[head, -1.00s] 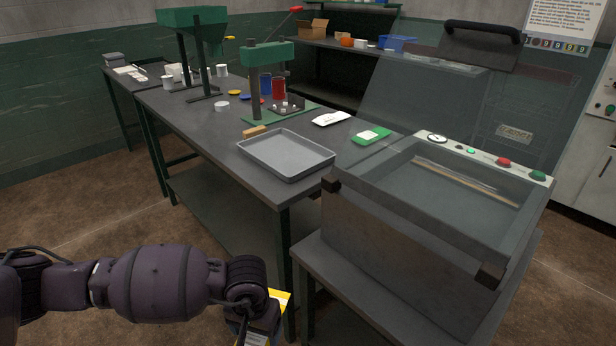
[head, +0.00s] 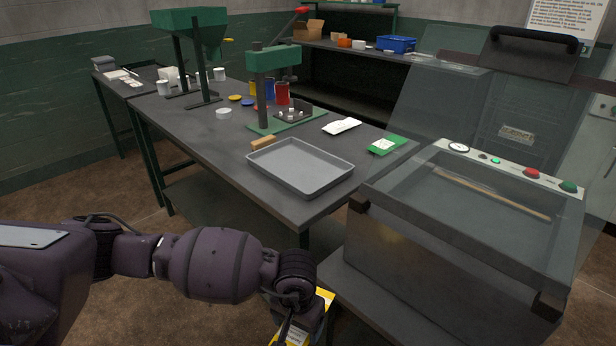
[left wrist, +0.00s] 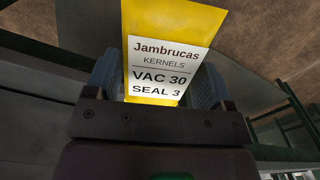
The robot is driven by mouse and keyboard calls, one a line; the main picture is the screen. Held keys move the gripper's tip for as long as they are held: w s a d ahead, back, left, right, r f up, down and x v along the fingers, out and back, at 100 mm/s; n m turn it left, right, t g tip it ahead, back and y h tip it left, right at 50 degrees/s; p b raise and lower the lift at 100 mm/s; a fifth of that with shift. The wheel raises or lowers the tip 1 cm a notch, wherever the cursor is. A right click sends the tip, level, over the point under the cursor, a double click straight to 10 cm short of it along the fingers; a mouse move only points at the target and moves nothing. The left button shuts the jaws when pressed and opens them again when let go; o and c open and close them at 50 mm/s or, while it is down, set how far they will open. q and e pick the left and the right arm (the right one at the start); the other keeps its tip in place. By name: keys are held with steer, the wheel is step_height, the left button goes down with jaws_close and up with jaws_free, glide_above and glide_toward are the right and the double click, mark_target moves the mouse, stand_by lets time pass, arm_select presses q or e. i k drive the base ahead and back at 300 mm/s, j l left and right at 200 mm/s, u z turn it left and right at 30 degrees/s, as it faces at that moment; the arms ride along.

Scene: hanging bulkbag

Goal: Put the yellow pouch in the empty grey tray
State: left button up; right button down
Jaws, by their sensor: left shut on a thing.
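The yellow pouch (left wrist: 170,22) fills the upper middle of the left wrist view. Its white label reads "Jambrucas KERNELS VAC 30 SEAL 3". My left gripper (left wrist: 160,85) is shut on it, one finger on each side. In the head view only parts of the pouch (head: 325,298) show at the bottom, beside my left gripper (head: 300,325), low in front of the bench. The empty grey tray (head: 300,168) lies on the near end of the bench, above and beyond the gripper. My right gripper is in neither current view.
The bench (head: 215,140) edge lies between gripper and tray. A vacuum sealer (head: 450,250) with a clear raised lid stands right. A wooden block (head: 263,143), green press (head: 272,90), white pouch (head: 341,126) and green pouch (head: 386,145) are near the tray.

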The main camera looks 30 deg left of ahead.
mark_target(293, 171)
steer(key=j+z, duration=0.45)
steer(key=j, duration=0.85)
